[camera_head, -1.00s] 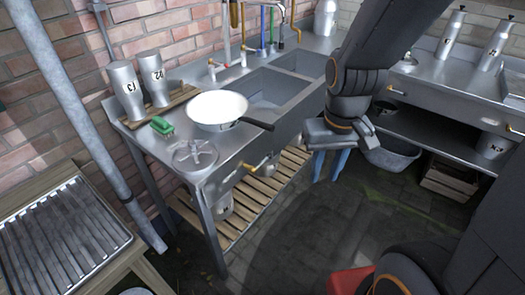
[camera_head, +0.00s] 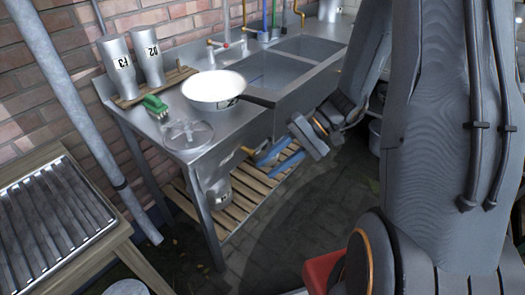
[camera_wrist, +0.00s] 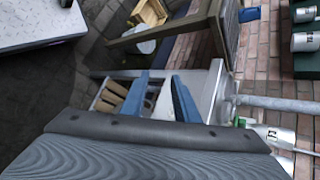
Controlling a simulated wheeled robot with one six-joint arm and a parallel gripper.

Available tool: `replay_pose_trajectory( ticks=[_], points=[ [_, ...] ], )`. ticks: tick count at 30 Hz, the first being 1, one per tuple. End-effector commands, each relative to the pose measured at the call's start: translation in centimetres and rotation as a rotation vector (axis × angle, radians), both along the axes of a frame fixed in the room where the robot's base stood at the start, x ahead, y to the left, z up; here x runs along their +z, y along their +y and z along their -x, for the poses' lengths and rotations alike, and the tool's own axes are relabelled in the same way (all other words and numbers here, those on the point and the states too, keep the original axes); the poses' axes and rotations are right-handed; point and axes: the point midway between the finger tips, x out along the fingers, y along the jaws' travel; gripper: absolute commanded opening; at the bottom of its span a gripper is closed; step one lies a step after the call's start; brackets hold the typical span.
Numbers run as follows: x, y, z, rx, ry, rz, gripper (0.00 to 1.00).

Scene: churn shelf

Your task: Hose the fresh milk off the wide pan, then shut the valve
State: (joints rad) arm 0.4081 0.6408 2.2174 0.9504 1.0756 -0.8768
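The wide pan (camera_head: 205,101) sits on the steel sink bench, left of the basins, with its dark handle pointing right. White milk (camera_head: 214,85) covers its inside. My gripper (camera_head: 273,156) is just in front of the bench's front edge, lower than the pan and to its right. Its blue fingers are spread apart with nothing held between them, as the wrist view (camera_wrist: 160,88) also shows. A red-topped tap (camera_head: 225,44) and blue and green hose-like lines (camera_head: 262,22) stand behind the basins. A yellow valve handle (camera_head: 248,151) is on the bench front. Which valve feeds the hose is unclear.
A green brush (camera_head: 154,105) and a round metal spider or grate (camera_head: 188,134) lie on the bench (camera_head: 165,165). Two milk cans (camera_head: 118,68) stand on a wooden rack. A slatted shelf (camera_head: 238,205) is below. A ribbed draining table (camera_head: 50,235) is at left.

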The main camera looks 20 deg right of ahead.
Motion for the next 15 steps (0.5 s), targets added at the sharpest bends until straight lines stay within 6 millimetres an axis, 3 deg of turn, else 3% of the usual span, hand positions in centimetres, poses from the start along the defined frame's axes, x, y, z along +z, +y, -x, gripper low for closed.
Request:
replay_pose_trajectory(
  ticks=[1,6,12,15],
  points=[
    [-1.9,-0.9,-2.1,-0.069,-0.033,-0.084,0.28],
    [-4.4,-4.5,-8.3,-0.276,-0.218,-0.282,0.28],
    [-6.0,-8.2,-12.0,-0.425,-0.377,-0.364,0.28],
    [-6.1,-8.6,-12.7,-0.450,-0.406,-0.374,0.28]
  ],
)
